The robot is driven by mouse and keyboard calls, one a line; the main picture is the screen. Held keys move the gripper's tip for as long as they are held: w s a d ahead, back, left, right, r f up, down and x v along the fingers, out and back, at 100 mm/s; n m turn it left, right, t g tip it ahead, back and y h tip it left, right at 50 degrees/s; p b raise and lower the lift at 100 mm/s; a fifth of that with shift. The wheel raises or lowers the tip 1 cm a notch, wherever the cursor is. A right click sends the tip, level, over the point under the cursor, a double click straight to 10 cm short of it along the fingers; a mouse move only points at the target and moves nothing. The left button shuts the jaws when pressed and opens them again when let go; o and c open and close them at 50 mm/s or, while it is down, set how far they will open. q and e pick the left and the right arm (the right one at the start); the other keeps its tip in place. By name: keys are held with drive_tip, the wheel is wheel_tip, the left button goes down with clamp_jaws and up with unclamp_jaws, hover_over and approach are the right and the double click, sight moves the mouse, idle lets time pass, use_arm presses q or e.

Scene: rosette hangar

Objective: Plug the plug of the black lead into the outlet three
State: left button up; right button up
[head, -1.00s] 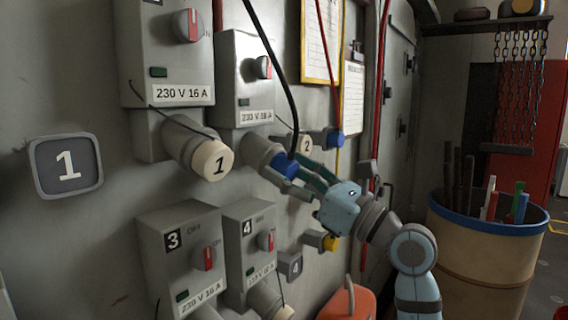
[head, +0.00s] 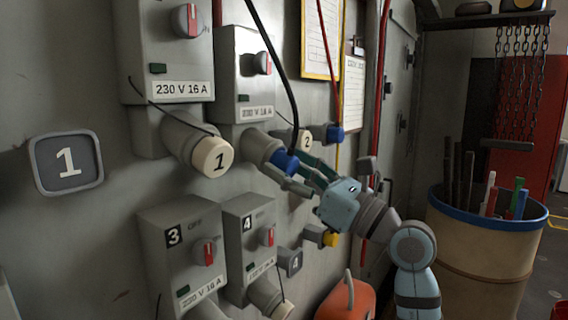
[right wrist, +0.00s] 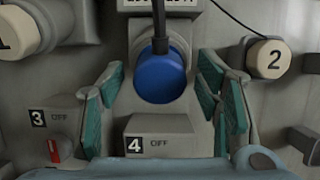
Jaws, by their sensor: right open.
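The black lead (head: 277,75) hangs from above and ends in a blue plug (head: 287,162). The plug sits at the mouth of the grey socket tube below the upper middle box (head: 243,75). Outlet three is the lower left box marked 3 (head: 175,255), its switch at OFF; its socket (head: 207,312) is cut off by the picture's bottom edge. My right gripper (head: 281,169) is open, its green-padded fingers either side of the blue plug. In the right wrist view the plug (right wrist: 163,78) lies between the spread fingers, with gaps on both sides. My left gripper is not seen.
Box 4 (head: 250,240) stands close right of box 3. Capped outlet 1 (head: 212,157) is up left. A barrel (head: 485,250) and an orange object (head: 348,300) stand right and below.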

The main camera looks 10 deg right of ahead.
sight(293, 170)
idle(0.3)
clamp_jaws()
idle(0.4)
drive_tip(key=shift+f, duration=0.15)
drive_tip(key=shift+f, duration=0.1)
drive_tip(key=shift+s+d+f, duration=0.1)
drive_tip(key=shift+s+d, duration=0.7)
drive_tip(key=shift+d, duration=0.05)
drive_tip(key=shift+s+d+f, duration=0.1)
drive_tip(key=shift+s+f, duration=0.05)
drive_tip(key=shift+f, duration=0.1)
